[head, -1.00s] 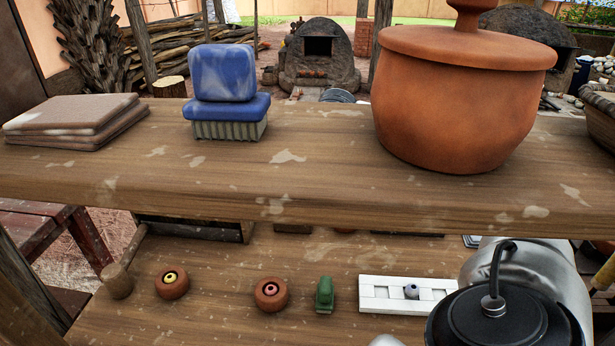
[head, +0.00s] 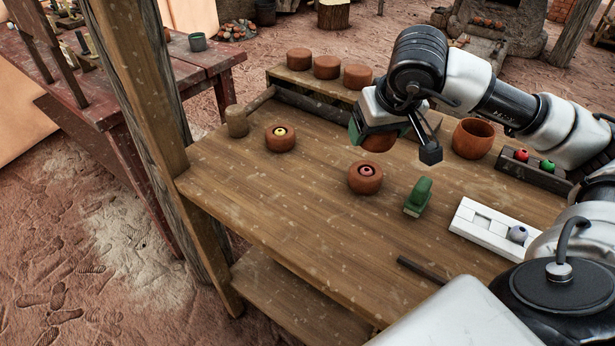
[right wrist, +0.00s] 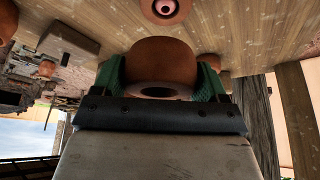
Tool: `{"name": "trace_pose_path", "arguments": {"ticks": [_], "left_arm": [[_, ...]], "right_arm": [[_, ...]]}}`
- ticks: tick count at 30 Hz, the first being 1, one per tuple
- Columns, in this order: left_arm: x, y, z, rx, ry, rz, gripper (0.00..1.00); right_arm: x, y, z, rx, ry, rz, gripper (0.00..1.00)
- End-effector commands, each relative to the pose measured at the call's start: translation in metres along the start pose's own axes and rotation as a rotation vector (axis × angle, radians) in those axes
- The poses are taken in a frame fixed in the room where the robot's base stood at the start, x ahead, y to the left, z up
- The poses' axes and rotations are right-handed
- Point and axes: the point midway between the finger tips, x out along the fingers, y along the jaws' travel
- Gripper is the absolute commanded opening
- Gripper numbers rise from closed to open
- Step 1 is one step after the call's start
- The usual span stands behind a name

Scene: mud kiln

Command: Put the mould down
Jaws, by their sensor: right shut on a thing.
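My right gripper (head: 384,134) is over the back part of the wooden table (head: 290,215). It is shut on a round terracotta mould (head: 378,143), which is partly hidden by the fingers in the head view. In the right wrist view the mould (right wrist: 160,60) sits between the green finger pads, with a round hole facing the camera. It seems held above the table; the exact gap is hard to tell. My left gripper is not in view.
Two similar terracotta rounds, one with a yellow centre (head: 280,138) and one with a pink centre (head: 365,177), sit on the table. A green object (head: 418,197), a white slotted tray (head: 492,228), a bowl (head: 473,138) and a wooden cylinder (head: 237,121) stand around. The left front is clear.

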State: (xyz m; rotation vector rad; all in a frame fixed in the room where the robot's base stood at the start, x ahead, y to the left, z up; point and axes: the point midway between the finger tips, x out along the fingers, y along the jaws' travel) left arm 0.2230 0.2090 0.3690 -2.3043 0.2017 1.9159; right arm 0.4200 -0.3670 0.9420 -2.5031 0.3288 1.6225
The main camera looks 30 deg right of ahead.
Motion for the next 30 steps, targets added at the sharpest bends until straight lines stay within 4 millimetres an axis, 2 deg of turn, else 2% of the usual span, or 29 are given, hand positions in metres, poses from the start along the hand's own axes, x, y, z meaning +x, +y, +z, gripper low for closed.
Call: {"name": "trace_pose_path", "arguments": {"ticks": [5, 12, 18, 23, 30], "left_arm": [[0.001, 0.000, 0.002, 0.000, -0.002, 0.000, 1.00], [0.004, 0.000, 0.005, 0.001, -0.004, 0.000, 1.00], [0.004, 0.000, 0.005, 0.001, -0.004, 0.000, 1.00], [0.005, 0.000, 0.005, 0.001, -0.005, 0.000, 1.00], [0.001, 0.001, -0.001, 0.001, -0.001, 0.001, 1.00]], "right_arm": [[0.021, -0.018, -0.011, -0.012, -0.001, -0.012, 0.45], [0.070, -0.050, -0.039, -0.008, 0.000, -0.010, 0.45], [0.096, -0.066, -0.054, -0.007, 0.001, -0.006, 0.45], [0.104, -0.070, -0.055, -0.008, 0.001, -0.004, 0.45], [0.134, -0.069, -0.042, -0.007, -0.001, -0.003, 0.45]]}}
